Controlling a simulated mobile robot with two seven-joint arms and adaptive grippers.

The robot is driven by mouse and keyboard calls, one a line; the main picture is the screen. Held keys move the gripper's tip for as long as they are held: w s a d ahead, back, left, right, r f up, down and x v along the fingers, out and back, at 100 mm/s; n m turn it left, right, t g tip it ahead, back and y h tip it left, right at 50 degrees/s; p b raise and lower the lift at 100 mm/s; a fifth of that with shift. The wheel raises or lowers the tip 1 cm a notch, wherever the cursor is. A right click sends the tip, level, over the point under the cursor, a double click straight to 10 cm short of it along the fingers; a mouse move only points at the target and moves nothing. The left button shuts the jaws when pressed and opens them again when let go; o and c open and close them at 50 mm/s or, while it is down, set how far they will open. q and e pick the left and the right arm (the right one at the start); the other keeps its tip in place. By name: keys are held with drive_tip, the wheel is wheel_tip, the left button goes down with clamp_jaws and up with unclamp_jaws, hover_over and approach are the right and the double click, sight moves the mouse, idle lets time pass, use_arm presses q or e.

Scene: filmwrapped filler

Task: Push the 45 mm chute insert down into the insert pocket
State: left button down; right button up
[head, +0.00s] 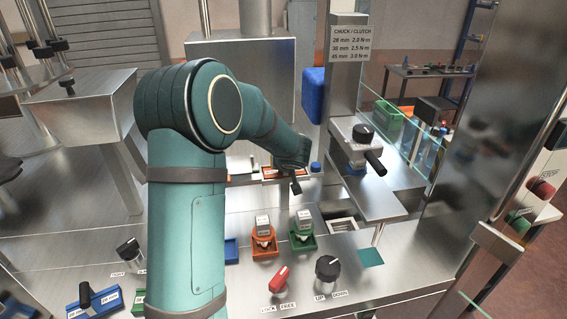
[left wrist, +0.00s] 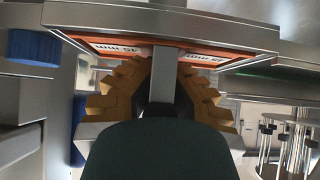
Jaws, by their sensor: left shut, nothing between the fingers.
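The 45 mm chute insert shows in the left wrist view as a grey metal part with an orange label band (left wrist: 235,58) reading 45 mm on both sides of a grey upright bar. In the head view its orange edge (head: 270,173) shows at the machine, partly behind my gripper. My left gripper (head: 295,182) is at the insert, and its shut fingers (left wrist: 163,68) are close in front of the orange band. I cannot tell whether they touch it. The insert pocket is hidden, so how deep the insert sits cannot be told. My right gripper is not in view.
An orange holder (head: 264,241) and a green holder (head: 302,239) stand on the deck in front. A red lock knob (head: 279,279) and a black up/down knob (head: 327,270) are nearer. The chuck head (head: 360,150) overhangs at the right. A blue cap (head: 315,167) is beside the gripper.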

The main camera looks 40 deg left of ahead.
use_arm(q)
drive_tip(key=c, duration=1.7)
unclamp_jaws()
drive_tip(key=o, duration=0.6)
drive_tip(key=shift+o, duration=0.2)
drive_tip(key=v, duration=1.2)
